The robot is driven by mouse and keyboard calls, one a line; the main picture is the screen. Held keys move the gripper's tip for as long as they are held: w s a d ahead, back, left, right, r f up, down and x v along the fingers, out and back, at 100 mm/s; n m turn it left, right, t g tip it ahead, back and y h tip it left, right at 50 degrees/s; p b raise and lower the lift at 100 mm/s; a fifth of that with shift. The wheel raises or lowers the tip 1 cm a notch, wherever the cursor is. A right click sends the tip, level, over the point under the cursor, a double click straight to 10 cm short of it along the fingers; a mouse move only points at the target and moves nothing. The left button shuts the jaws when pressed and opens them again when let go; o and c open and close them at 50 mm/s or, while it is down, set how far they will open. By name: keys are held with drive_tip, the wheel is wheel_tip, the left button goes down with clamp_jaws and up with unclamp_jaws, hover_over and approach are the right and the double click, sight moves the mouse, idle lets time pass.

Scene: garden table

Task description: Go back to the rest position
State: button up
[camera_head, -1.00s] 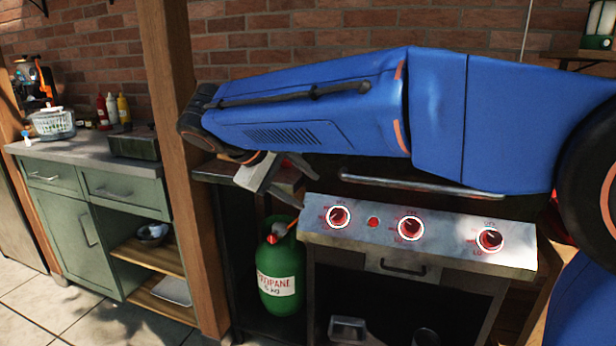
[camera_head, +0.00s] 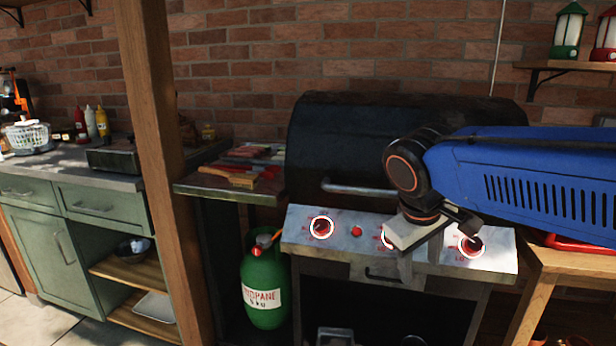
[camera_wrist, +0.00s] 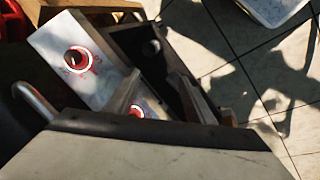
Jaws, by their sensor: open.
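My gripper (camera_head: 405,262) is in front of the grill's control panel in the head view, pointing down, and it hides most of the middle knob. In the wrist view my gripper's two fingers (camera_wrist: 157,95) stand apart with nothing between them. The grill (camera_head: 400,140) has a closed black lid and a metal panel. A knob (camera_wrist: 78,59) also shows in the wrist view. Whether the gripper touches the panel cannot be told.
A green propane tank (camera_head: 265,285) stands below the side shelf (camera_head: 205,188), which holds several small items. A wooden post (camera_head: 158,150) rises left of the grill. A green cabinet (camera_head: 90,215) is farther left. A wooden table (camera_head: 560,262) is at the right.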

drive_tip(key=s+d+f+m+t+y, duration=0.1)
drive_tip(key=s+d+f+m, duration=0.4)
drive_tip(key=s+f, duration=0.6)
drive_tip(key=shift+s+d+t+y, duration=0.3)
drive_tip(key=shift+s+d+y, duration=0.55)
drive_tip(key=shift+s, duration=0.25)
drive_tip(key=shift+r, duration=0.1)
idle(0.5)
